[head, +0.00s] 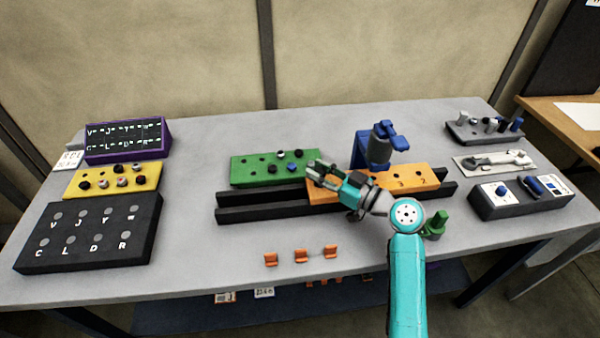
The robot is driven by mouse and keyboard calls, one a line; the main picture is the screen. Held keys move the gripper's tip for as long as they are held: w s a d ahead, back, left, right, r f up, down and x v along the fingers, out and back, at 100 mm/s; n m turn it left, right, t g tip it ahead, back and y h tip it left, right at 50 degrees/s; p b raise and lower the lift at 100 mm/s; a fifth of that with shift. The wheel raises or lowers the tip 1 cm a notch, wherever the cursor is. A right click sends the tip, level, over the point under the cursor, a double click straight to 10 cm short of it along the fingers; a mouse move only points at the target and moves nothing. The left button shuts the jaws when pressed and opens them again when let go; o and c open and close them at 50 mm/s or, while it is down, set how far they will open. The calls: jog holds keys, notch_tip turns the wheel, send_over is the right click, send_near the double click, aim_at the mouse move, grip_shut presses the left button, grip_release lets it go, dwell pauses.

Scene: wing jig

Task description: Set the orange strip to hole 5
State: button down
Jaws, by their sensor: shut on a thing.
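The orange strip (425,178) lies flat along two black rails (262,213) in the middle of the table. It has a row of holes on its right part. Its left end lies close to the green strip (250,172), partly overlapped in view by my gripper. My gripper (317,171) comes in from the right, low over the orange strip's left end, and its jaws appear shut on that end. The exact contact is hidden by the fingers. The green strip has several holes, some with dark, blue or grey pegs in them. Hole numbers are not readable.
A green knob-like part (436,222) is right of my arm. Small orange clips (301,256) lie in front. Yellow (115,180) and black lettered (90,232) boards are left; a control box (530,196) is right.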

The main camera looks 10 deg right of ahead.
jog(key=shift+d, duration=0.75)
jog(key=c, duration=0.8)
grip_release()
jog(key=shift+c, duration=0.2)
jog(key=v, duration=1.2)
